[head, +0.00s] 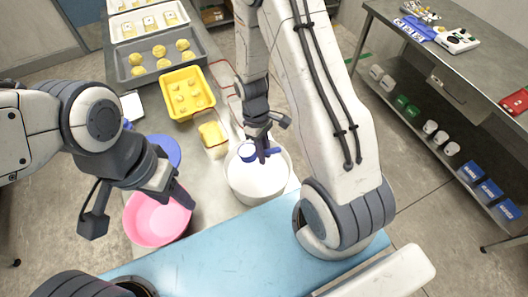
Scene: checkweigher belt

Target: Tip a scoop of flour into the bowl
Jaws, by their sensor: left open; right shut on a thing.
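A pink bowl (155,226) stands on the steel surface at the lower left. My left gripper (140,208) is open and empty above the bowl, covering part of it. A round white tub (258,186) to the right of the bowl has white contents that look like flour. My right gripper (262,152) is shut on a blue scoop (274,152) and holds it over the tub. The scoop's cup looks white inside, at the tub's back left. I cannot tell whether the scoop touches the flour.
A blue round item (167,150) sits behind my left gripper. A yellow tray (187,93), a small yellow-rimmed container (213,136) and a grey tray (160,57) of yellow rounds stand further back. A blue surface (225,250) lies in front. A steel bench (455,60) stands at right.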

